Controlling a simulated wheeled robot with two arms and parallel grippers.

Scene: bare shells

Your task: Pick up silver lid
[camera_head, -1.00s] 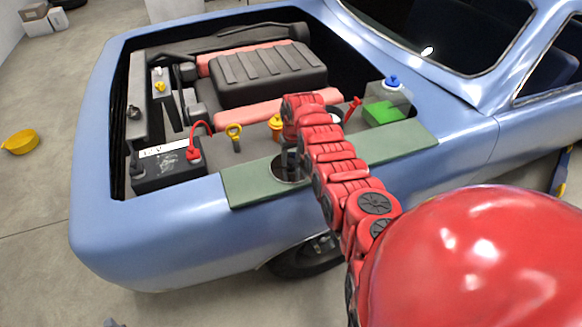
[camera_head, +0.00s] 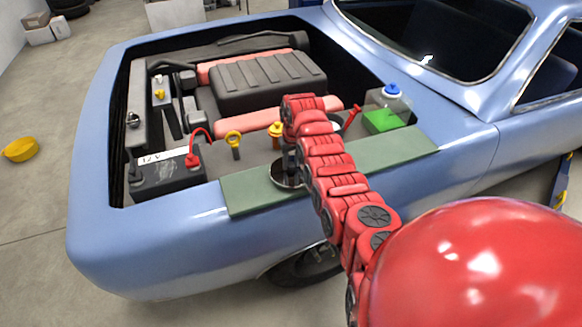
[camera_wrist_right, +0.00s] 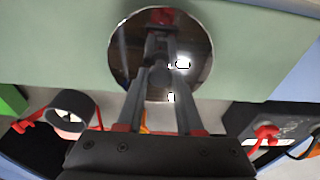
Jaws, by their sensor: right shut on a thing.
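The silver lid (camera_head: 281,181) is a round, mirror-like disc over the green mat on the car's fender, partly hidden by my right arm in the head view. In the right wrist view the lid (camera_wrist_right: 125,55) shows almost whole, with a dark knob at its middle. My right gripper (camera_head: 289,166) points down over the lid. In the wrist view its fingers (camera_wrist_right: 160,72) close in on the knob, and it is shut on it. I cannot tell whether the lid touches the mat or is just above it. My left gripper is not in view.
The green mat (camera_head: 385,155) is otherwise bare. Behind it, the open engine bay holds a black battery (camera_head: 170,180), a yellow-ringed dipstick (camera_head: 234,141), a yellow cap (camera_head: 275,130), a red-handled tool (camera_head: 352,115) and a blue-capped reservoir (camera_head: 390,100).

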